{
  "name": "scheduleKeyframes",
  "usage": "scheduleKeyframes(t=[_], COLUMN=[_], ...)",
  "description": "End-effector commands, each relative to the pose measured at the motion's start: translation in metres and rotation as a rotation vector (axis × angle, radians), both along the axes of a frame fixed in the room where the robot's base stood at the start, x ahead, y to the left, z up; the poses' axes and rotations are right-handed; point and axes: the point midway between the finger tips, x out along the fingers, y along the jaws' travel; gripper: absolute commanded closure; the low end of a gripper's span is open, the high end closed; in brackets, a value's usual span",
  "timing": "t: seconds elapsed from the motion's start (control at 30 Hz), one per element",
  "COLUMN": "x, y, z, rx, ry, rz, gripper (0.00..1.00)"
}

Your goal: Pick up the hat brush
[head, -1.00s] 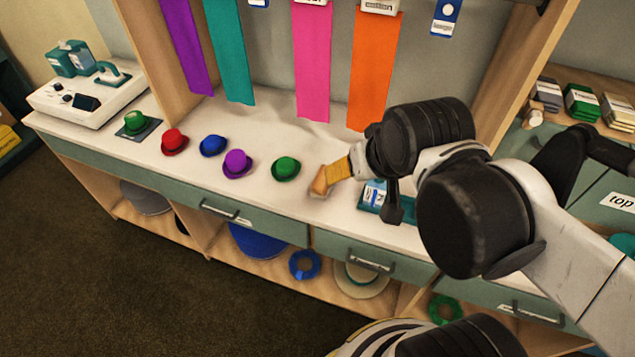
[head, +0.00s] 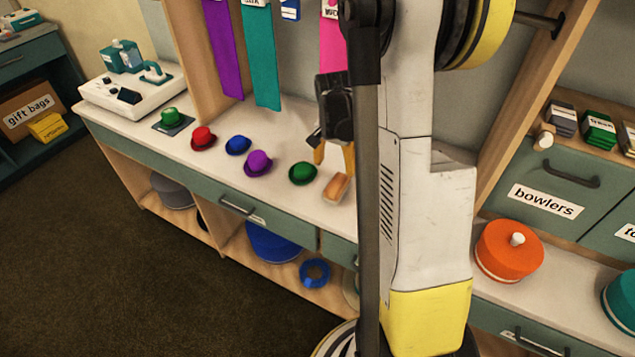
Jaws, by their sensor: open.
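The hat brush (head: 336,188), a small tan-brown block with a paler lower edge, lies on the white counter right of the green hat. My gripper (head: 333,155) has yellow-orange fingers and is open just above and behind the brush, pointing down. A gap shows between the fingers. I cannot tell from this view whether either finger touches the brush. My own arm hides the counter to the right of the brush.
A green hat (head: 303,173), a purple hat (head: 258,163), a blue hat (head: 238,145) and a red hat (head: 203,138) stand left of the brush. A pink ribbon (head: 333,45) hangs behind my gripper. The counter's front edge is close to the brush.

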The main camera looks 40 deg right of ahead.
Motion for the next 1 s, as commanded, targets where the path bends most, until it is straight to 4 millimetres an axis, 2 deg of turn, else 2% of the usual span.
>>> scheduleKeyframes(t=[0.23,0.47,0.7,0.8,1.0], x=[0.002,0.002,0.002,0.002,0.002], y=[-0.005,-0.008,-0.015,-0.015,-0.015], z=[-0.04,-0.061,-0.098,-0.104,-0.103], rx=[0.0,-0.001,-0.001,-0.001,-0.001], ry=[0.0,0.0,-0.001,-0.001,-0.001], rz=[0.001,0.002,0.002,0.002,0.002], gripper=[0.3,0.3,0.3,0.3,0.32])
